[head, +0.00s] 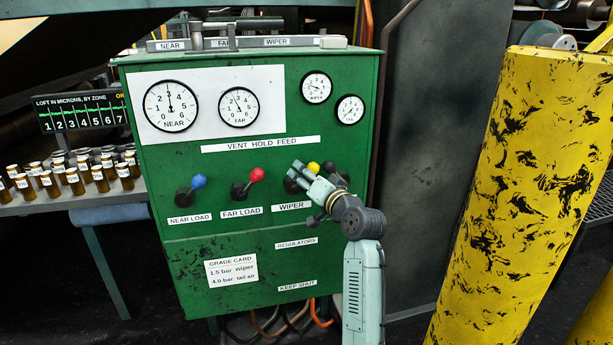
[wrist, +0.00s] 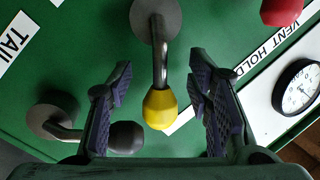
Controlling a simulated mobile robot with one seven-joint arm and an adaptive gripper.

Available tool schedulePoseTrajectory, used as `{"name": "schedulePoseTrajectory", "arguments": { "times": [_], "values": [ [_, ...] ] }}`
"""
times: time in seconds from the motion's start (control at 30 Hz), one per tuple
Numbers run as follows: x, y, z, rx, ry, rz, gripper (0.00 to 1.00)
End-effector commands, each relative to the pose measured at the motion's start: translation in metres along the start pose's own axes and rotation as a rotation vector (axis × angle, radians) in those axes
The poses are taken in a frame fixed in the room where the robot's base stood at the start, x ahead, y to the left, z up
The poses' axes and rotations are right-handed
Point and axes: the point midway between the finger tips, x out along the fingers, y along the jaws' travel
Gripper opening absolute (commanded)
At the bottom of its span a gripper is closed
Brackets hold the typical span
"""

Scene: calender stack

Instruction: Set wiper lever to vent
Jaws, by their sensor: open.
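The wiper lever has a yellow knob (head: 313,167) and a dark round hub, above the WIPER label (head: 291,206) on the green cabinet. In the head view its knob points up and to the right of the hub, towards the FEED end of the VENT HOLD FEED strip (head: 260,144). My gripper (head: 302,177) is in front of this lever and partly hides it. In the wrist view the yellow knob (wrist: 160,108) and its bent metal stem lie between the spread fingers of my gripper (wrist: 160,78). Gaps show on both sides; the fingers are open and hold nothing.
A black-knobbed lever (wrist: 125,137) sits close beside the left finger, by a TAIL label (wrist: 17,42). The red-knobbed lever (head: 256,175) and blue-knobbed lever (head: 198,181) are to the left. A yellow post (head: 530,170) stands right of the cabinet (head: 190,255).

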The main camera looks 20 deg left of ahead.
Motion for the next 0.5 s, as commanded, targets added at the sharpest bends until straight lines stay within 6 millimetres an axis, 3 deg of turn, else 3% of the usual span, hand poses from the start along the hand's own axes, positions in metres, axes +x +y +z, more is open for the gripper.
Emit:
{"name": "schedulePoseTrajectory", "arguments": {
  "times": [0.1,0.5],
  "values": [
    [-0.0001,-0.0001,0.0002,0.0,0.0,0.0,0.45],
    [-0.0003,0.0,0.0003,0.0,0.0,0.0,0.18]
  ]
}}
